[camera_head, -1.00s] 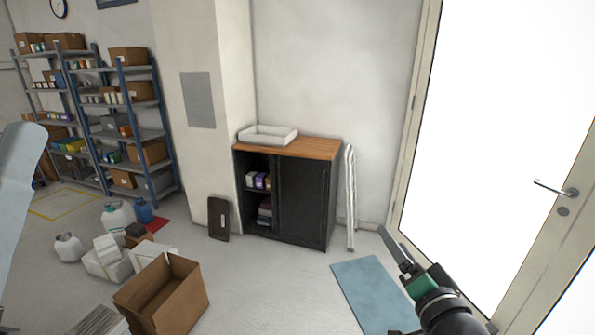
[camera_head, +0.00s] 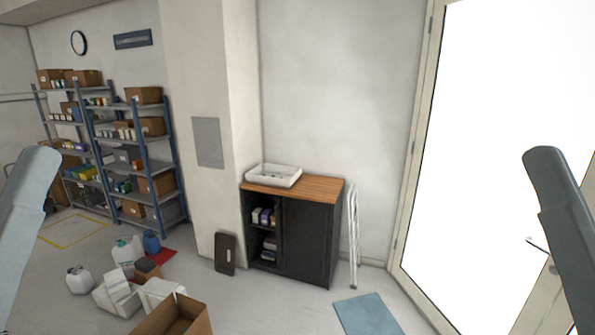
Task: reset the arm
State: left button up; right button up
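My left arm shows as a pale grey link at the left edge of the head view, and its gripper is out of the frame. My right arm shows as a darker grey link at the right edge, in front of the bright glass door (camera_head: 480,130). The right gripper is also out of the frame. No object is seen in either gripper.
A black cabinet (camera_head: 306,240) with a wooden top (camera_head: 318,188) holds a white tray (camera_head: 274,182). Shelving (camera_head: 120,150) stands at the left. White containers and an open cardboard box (camera_head: 160,318) clutter the left floor. A blue mat (camera_head: 366,314) lies by the door.

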pick_arm(q)
notch_tip(320, 180, up, 16)
jog(key=p, duration=1.2)
jog(key=shift+r+p, duration=0.2)
jog(key=shift+p, duration=0.15)
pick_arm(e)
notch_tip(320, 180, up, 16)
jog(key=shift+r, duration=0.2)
